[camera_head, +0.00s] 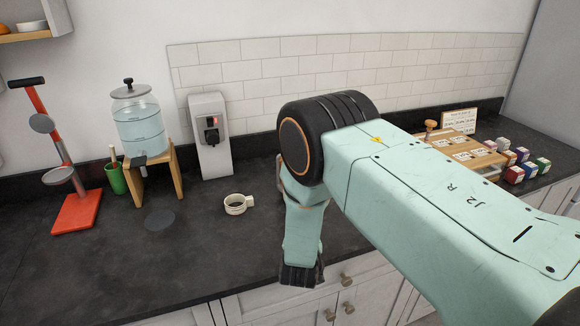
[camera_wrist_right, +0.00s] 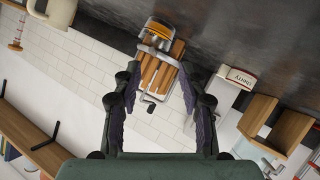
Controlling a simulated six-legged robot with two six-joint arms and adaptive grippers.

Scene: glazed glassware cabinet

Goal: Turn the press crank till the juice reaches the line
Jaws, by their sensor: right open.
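In the right wrist view, the press shows with brown wooden bars (camera_wrist_right: 160,70) and a thin metal crank (camera_wrist_right: 149,98) nearest the camera. A clear jar with orange-yellow content (camera_wrist_right: 159,30) sits at its far end. The level against any line is too small to read. My right gripper (camera_wrist_right: 158,78) is open, its dark fingers on either side of the press in the picture, with nothing seen held. Whether a finger touches the crank cannot be told. The press is not seen in the head view, where my right arm fills the middle. My left gripper is not in view.
In the head view, a red stand (camera_head: 76,213), green cup (camera_head: 116,178), water dispenser (camera_head: 140,125), grey-white machine (camera_head: 211,140) and a whitish ring (camera_head: 236,205) stand on the dark counter. Small boxes (camera_head: 515,172) are at right.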

